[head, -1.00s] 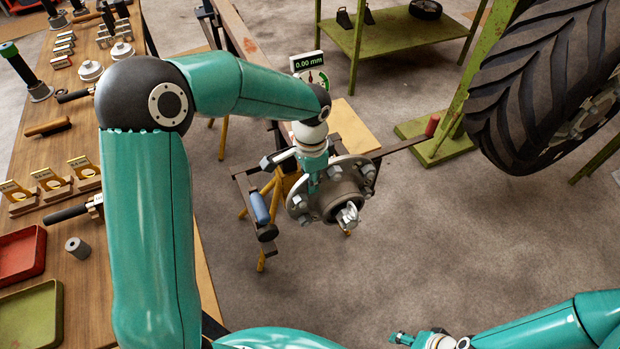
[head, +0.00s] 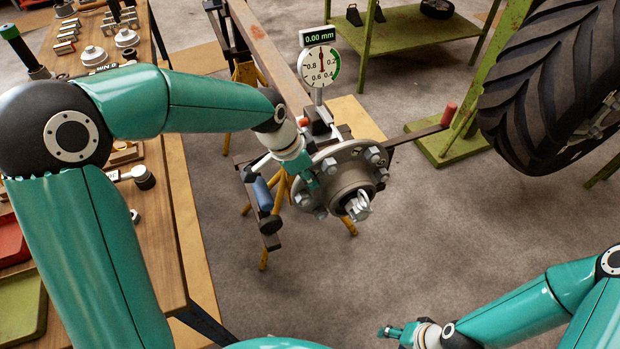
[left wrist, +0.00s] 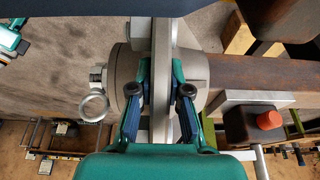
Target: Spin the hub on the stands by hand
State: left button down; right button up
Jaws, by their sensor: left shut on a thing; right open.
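The grey metal hub (head: 352,183) with studs round its flange sits on the end of the axle beam (head: 268,52), held up on yellow stands (head: 279,192). In the head view my left gripper (head: 308,181) is at the left side of the hub flange. In the left wrist view its two fingers (left wrist: 158,100) are shut on the edge of the flange (left wrist: 161,50), one on each side. A round dial gauge (head: 318,66) stands behind the hub, its display reading 0.00 mm. My right gripper (head: 392,332) is open and empty, low over the floor, away from the hub.
A wooden bench (head: 180,225) with tools and trays runs along the left. A large tyre (head: 545,85) hangs at the right by a green frame (head: 447,140). A green shelf table (head: 400,35) stands at the back. The floor in front of the hub is clear.

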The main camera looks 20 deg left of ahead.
pick_arm(q)
jog(key=c, duration=1.1)
grip_release()
jog(key=shift+a, duration=0.1)
jog(key=v, duration=1.2)
